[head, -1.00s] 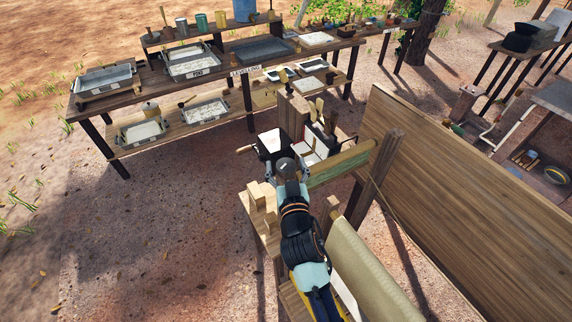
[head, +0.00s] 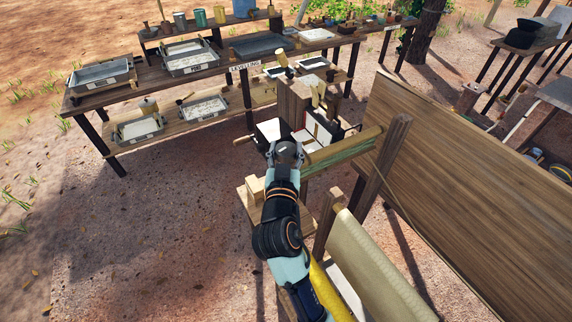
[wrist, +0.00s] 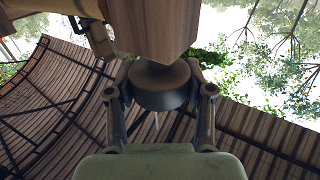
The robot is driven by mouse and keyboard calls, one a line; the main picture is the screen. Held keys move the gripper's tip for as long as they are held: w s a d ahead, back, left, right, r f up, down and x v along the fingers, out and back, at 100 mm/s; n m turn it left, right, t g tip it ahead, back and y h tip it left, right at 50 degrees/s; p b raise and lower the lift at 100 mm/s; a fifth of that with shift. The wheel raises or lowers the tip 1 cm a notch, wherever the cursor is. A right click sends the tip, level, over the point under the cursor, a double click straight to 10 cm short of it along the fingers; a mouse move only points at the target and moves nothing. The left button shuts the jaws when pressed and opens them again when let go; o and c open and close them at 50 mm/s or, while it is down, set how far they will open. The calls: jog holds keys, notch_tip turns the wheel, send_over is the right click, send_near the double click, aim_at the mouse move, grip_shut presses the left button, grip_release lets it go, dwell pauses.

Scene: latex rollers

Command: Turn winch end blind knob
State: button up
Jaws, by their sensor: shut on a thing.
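In the wrist view a round dark knob (wrist: 160,88) sits at the end of a square wooden post (wrist: 155,30). My gripper (wrist: 160,74) has one finger on each side of the knob and is shut on it. In the head view my gripper (head: 286,150) is beside the left end of a wooden roller (head: 345,146) with green material on it. The knob is hidden there behind my gripper and wrist.
A wooden post (head: 385,168) stands at the roller's right end. Wooden blocks (head: 255,188) lie left of my arm. A roll of pale cloth (head: 380,265) is at right front. A long wooden panel (head: 470,175) walls the right. A tray table (head: 130,100) stands behind.

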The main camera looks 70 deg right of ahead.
jog(key=shift+f+m+g+h+b, duration=0.3)
jog(key=shift+m+g+b, duration=0.4)
jog(key=shift+g+b, duration=0.2)
jog(key=shift+r+g, duration=0.25)
jog(key=shift+g, duration=0.05)
jog(key=o, duration=1.2)
jog(key=a, duration=0.4)
jog(key=s+a, duration=0.1)
jog(key=a, duration=0.3)
jog(key=s+a, duration=0.1)
jog(key=a, duration=0.2)
jog(key=shift+s+a, duration=0.2)
jog(key=shift+a, duration=0.2)
